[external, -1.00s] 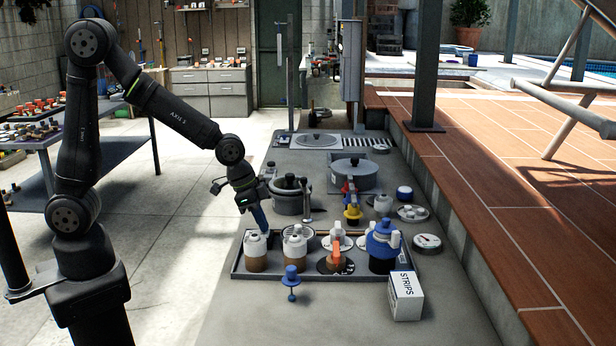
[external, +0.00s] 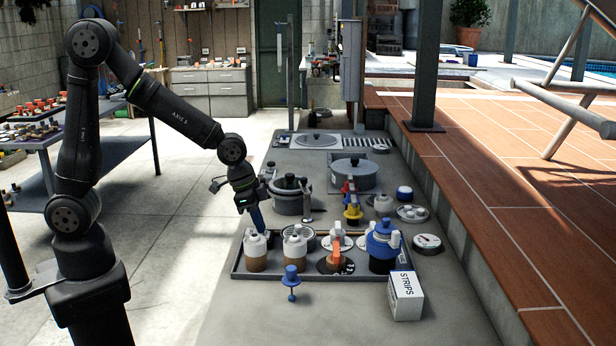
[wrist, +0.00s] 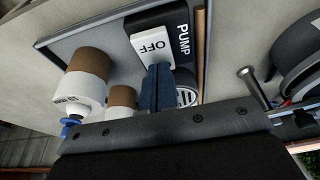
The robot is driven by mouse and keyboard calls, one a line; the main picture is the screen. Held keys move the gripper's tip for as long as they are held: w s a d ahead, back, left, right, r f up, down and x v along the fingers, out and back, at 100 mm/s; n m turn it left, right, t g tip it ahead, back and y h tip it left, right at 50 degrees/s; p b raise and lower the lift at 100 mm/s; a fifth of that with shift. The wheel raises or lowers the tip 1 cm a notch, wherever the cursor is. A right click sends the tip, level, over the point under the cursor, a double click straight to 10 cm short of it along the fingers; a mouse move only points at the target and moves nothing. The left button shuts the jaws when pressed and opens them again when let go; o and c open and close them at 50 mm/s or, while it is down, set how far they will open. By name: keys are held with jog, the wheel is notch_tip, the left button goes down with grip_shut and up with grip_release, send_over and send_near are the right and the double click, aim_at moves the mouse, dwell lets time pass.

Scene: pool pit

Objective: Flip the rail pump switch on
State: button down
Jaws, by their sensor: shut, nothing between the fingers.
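My gripper (wrist: 157,70) is shut and empty. Its blue fingers are at the near end of the rocker, overlapping its lower edge in the picture; I cannot tell whether they touch it. In the external view my gripper (external: 260,226) points down at the back left of the tray, behind a white and brown bottle. The switch is hidden there.
A shallow dark tray (external: 342,278) holds white and brown bottles (external: 256,254), an orange-handled valve (external: 336,255) and a blue-topped jar (external: 383,246). A grey lidded pot (external: 289,200) stands close behind my gripper. A STRIPS box (external: 405,297) sits at front right.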

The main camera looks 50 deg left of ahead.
jog(key=shift+s+a+r, duration=0.1)
jog(key=shift+s+a, duration=0.05)
jog(key=shift+a, duration=0.05)
notch_tip(320, 180, up, 14)
dwell(0.7)
send_over(254, 232)
jog(key=d, duration=0.1)
jog(key=x, duration=0.3)
jog(key=a+x, duration=0.1)
jog(key=x, duration=0.2)
jog(key=s+x, duration=0.1)
jog(key=x, duration=0.2)
jog(key=shift+w+a+f, duration=0.1)
jog(key=shift+a+f, duration=0.25)
jog(key=shift+f, duration=0.4)
jog(key=shift+r+t+h, duration=0.15)
jog(key=shift+t+h, duration=0.15)
jog(key=v, duration=0.4)
jog(key=shift+r, duration=0.4)
